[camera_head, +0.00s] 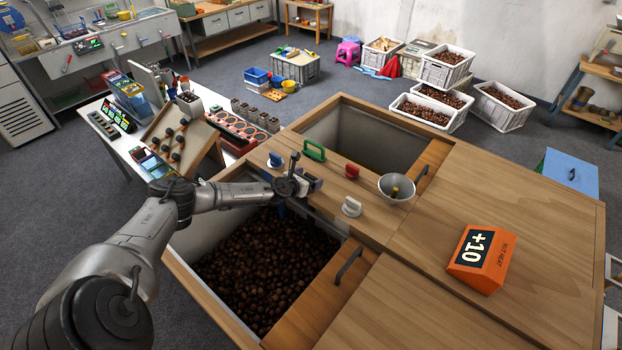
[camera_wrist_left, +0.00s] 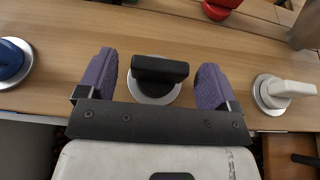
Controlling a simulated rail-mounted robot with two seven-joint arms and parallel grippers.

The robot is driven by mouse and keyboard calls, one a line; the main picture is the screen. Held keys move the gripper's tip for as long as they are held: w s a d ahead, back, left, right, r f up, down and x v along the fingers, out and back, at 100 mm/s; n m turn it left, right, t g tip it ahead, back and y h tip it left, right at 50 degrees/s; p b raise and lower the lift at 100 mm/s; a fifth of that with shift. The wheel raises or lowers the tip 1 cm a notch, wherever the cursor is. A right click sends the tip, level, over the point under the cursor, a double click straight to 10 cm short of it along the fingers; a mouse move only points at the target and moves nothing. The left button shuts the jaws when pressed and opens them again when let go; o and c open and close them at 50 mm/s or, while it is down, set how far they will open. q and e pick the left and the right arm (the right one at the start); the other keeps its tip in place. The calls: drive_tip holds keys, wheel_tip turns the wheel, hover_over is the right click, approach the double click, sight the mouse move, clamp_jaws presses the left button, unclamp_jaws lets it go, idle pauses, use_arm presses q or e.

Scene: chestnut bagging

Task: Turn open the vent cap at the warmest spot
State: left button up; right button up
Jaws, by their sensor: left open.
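My left gripper (camera_head: 305,184) is over the wooden strip between the two bins. In the left wrist view, its purple-padded fingers (camera_wrist_left: 156,75) are open, one on each side of a black vent cap (camera_wrist_left: 160,73), with gaps to it. The black cap has a bar handle on a round pale base; in the head view the gripper largely covers it. A blue cap (camera_head: 275,160) is to the left, a white cap (camera_head: 351,207) to the right, and a red cap (camera_head: 352,171) farther back. An orange display (camera_head: 481,258) reads "+10". My right gripper is out of view.
The near bin (camera_head: 200,237) holds dark chestnuts; the far bin (camera_head: 331,125) shows an open dark inside. A green handle (camera_head: 314,150) and a metal bowl (camera_head: 396,187) stand near the caps. The wooden top (camera_head: 530,215) on the right is mostly clear.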

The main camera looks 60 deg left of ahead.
use_arm(q)
drive_tip(key=shift+w+a+f, duration=0.2)
drive_tip(key=shift+w+f, duration=0.1)
drive_tip(key=shift+w, duration=0.35)
drive_tip(key=shift+c, duration=0.3)
